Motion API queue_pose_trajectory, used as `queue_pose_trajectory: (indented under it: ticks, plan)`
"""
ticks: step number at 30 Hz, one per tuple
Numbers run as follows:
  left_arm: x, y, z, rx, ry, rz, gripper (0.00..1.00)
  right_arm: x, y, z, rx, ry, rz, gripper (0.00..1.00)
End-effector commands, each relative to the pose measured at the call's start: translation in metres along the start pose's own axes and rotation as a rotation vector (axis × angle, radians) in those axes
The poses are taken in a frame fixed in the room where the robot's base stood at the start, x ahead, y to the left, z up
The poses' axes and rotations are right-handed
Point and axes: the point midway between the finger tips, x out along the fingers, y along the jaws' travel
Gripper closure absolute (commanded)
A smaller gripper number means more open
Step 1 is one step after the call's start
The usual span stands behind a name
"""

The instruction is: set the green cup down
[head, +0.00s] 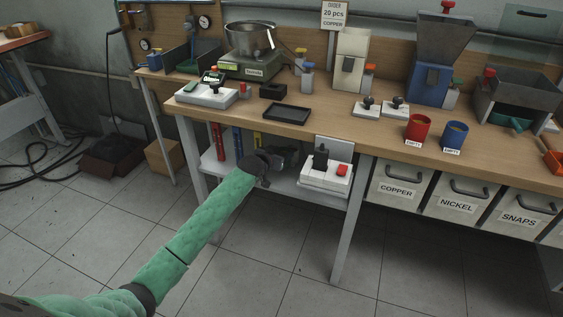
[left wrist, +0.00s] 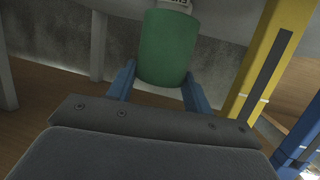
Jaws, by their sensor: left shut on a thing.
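The green cup (left wrist: 167,48) shows in the left wrist view, between the two blue fingers of my left gripper (left wrist: 160,78). The fingers are shut on its sides. A pale label with dark letters shows partly at the cup's far end. In the head view my left gripper (head: 284,158) is at the end of the green-sleeved arm, low in front of the bench and near its lower shelf. The cup cannot be made out there. My right gripper is not in view.
On the wooden bench (head: 330,117) stand a red cup (head: 417,128) and a blue cup (head: 454,135) at the front right. A black tray (head: 287,113) lies near the front middle. A white device (head: 326,177) sits on the lower shelf, right of my gripper. Labelled bins (head: 397,187) hang below.

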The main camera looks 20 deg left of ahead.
Motion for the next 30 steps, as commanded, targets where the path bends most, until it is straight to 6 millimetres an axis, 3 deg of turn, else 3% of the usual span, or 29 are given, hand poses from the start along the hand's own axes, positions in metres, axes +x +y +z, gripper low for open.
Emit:
queue_pose_trajectory:
  ticks: [10, 22, 23, 24, 26, 30]
  plan:
    - [0.01, 0.0, 0.034, 0.0, -0.001, 0.0, 0.79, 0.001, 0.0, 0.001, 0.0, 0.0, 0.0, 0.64]
    - [0.012, 0.0, 0.039, 0.001, 0.001, 0.0, 0.79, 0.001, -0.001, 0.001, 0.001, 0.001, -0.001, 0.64]
    - [0.011, 0.0, 0.039, 0.001, 0.0, 0.0, 0.44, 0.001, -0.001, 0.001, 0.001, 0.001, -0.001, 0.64]
    - [0.011, 0.0, 0.038, 0.001, 0.0, 0.0, 0.36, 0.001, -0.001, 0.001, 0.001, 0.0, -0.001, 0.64]
    - [0.011, 0.0, 0.038, 0.001, 0.0, 0.0, 0.28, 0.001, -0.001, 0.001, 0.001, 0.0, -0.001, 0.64]
    - [0.011, 0.0, 0.038, 0.0, 0.0, 0.0, 0.28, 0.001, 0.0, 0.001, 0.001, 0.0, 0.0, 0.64]
